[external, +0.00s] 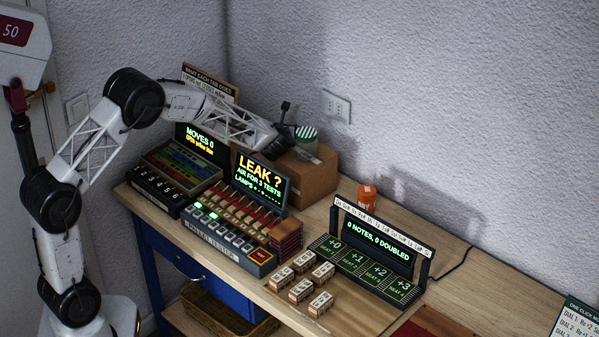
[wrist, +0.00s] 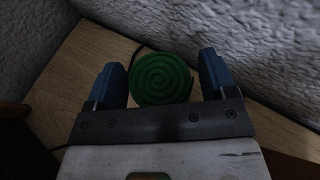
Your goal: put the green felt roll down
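The green felt roll (wrist: 160,79) shows end-on as a green spiral in the wrist view. In the external view my gripper (external: 285,118) is at the back left, above the bench near the cardboard box. The roll cannot be made out clearly in that view.
Lit displays, including the LEAK panel (external: 262,182), stand in front. An orange bottle (external: 367,197) is to the right. Bare wood (wrist: 70,85) shows beside the roll in the wrist view.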

